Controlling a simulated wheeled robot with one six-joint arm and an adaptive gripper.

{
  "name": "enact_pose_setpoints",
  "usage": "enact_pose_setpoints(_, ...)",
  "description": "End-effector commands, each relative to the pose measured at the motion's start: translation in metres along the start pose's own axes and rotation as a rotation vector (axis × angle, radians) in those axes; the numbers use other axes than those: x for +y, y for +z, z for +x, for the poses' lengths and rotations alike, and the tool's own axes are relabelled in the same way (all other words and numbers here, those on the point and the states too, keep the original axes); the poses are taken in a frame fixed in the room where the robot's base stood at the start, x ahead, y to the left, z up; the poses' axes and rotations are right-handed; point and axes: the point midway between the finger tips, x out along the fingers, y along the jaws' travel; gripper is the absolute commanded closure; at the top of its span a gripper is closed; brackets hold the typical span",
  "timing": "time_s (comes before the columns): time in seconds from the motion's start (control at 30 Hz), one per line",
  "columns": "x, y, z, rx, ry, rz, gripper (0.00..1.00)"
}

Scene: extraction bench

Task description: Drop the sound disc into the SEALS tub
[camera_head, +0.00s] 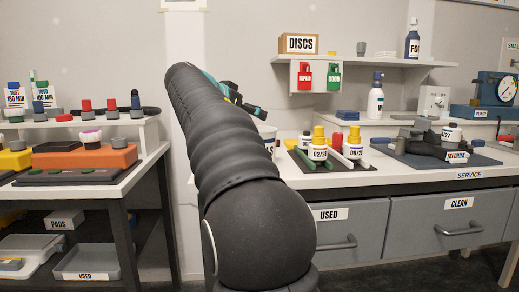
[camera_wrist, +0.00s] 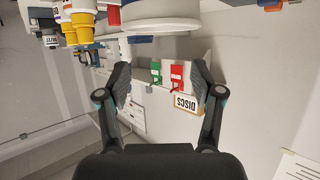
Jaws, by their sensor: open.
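My gripper (camera_wrist: 161,82) is open in the wrist view, with nothing between its fingers. In the head view its black and teal end (camera_head: 238,96) shows behind my raised arm. A white tub (camera_head: 269,133) stands on the bench, mostly hidden by my arm; only the end of its label shows, so I cannot confirm it reads SEALS. The DISCS box (camera_head: 299,44) sits on the wall shelf, and also shows upside down in the wrist view (camera_wrist: 186,104). Below it hang a red tag (camera_head: 305,76) and a green tag (camera_head: 334,77). I cannot make out the sound disc.
A dark tray (camera_head: 293,157) holds yellow-capped jars on the bench. A spray bottle (camera_head: 376,98) stands behind. A large white round object (camera_wrist: 190,22) fills the wrist view's top. A crowded side table (camera_head: 140,165) stands left.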

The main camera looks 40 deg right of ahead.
Motion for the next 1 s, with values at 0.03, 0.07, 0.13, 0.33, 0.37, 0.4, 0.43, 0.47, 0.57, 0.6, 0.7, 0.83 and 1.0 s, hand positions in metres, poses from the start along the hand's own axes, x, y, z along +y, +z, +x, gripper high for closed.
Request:
enact_pose_setpoints(0.03, -0.001, 0.000, -0.011, 0.001, -0.003, 0.000, 0.34)
enact_pose_setpoints(0.07, -0.001, 0.000, -0.017, 0.001, -0.003, 0.000, 0.34)
enact_pose_setpoints(0.13, -0.001, 0.000, -0.028, 0.001, -0.002, -0.001, 0.34)
enact_pose_setpoints(0.33, -0.001, 0.000, -0.051, 0.000, -0.002, 0.000, 0.34)
enact_pose_setpoints(0.37, -0.001, 0.000, -0.052, 0.000, -0.001, 0.000, 0.34)
enact_pose_setpoints(0.4, -0.001, 0.000, -0.054, 0.000, 0.000, 0.000, 0.34)
enact_pose_setpoints(0.43, 0.000, 0.000, -0.055, 0.000, 0.000, 0.000, 0.34)
enact_pose_setpoints(0.47, 0.000, 0.000, -0.056, 0.000, 0.001, 0.000, 0.34)
enact_pose_setpoints(0.57, 0.000, 0.000, -0.057, 0.000, 0.001, 0.000, 0.34)
enact_pose_setpoints(0.6, 0.000, 0.000, -0.057, 0.000, 0.001, 0.000, 0.34)
enact_pose_setpoints(0.7, 0.000, 0.000, -0.056, 0.000, 0.001, 0.000, 0.34)
enact_pose_setpoints(0.83, 0.000, 0.000, -0.056, 0.000, 0.001, 0.000, 0.34)
enact_pose_setpoints(1.0, 0.001, 0.003, -0.058, -0.009, -0.007, -0.013, 0.34)
